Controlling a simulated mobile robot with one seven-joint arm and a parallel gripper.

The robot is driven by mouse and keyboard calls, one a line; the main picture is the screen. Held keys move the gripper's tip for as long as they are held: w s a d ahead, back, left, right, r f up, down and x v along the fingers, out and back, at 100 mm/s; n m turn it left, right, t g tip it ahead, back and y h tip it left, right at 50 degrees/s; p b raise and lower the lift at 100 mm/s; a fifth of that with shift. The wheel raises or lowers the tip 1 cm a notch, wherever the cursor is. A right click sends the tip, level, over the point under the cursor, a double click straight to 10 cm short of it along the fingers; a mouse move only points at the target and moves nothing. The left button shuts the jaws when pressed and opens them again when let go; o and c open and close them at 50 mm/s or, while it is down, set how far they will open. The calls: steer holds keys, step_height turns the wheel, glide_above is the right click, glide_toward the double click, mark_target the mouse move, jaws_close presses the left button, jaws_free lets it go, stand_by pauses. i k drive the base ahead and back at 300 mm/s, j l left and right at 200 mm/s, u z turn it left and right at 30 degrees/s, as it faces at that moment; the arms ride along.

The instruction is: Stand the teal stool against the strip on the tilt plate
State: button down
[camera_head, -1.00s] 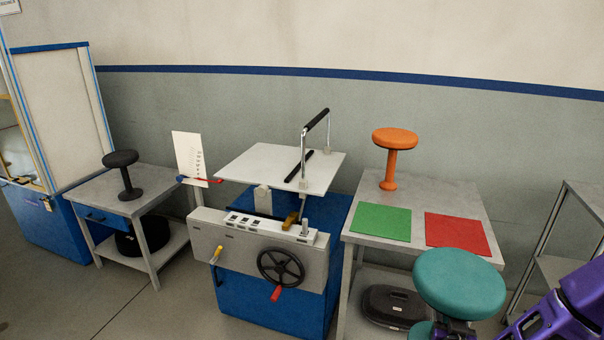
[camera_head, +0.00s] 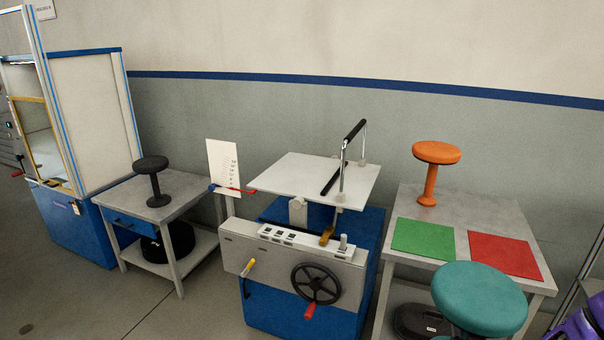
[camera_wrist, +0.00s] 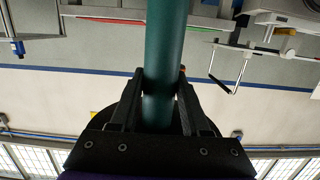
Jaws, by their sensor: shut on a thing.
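The teal stool (camera_head: 480,297) is in front of the right table in the head view, its round seat on top. In the wrist view its teal post (camera_wrist: 165,60) runs between the two fingers of my gripper (camera_wrist: 160,95), which is shut on it. The fingers are hidden in the head view. The tilt plate (camera_head: 310,176) is a white plate on the machine in the middle. A dark strip (camera_head: 332,180) lies across it toward its right side, beside a metal-framed bar with a black grip (camera_head: 355,130).
The right table (camera_head: 470,205) holds an orange stool (camera_head: 436,155), a green mat (camera_head: 423,238) and a red mat (camera_head: 503,254). The left table (camera_head: 185,197) holds a black stool (camera_head: 152,180). The machine's handwheel (camera_head: 315,283) sticks out at the front.

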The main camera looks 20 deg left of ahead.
mark_target(317, 175)
steer(key=i+j, duration=0.1)
steer(key=j, duration=1.35)
steer(key=i+j, duration=0.15)
steer(key=j, duration=0.6)
steer(key=i+j, duration=0.1)
steer(key=j, duration=0.6)
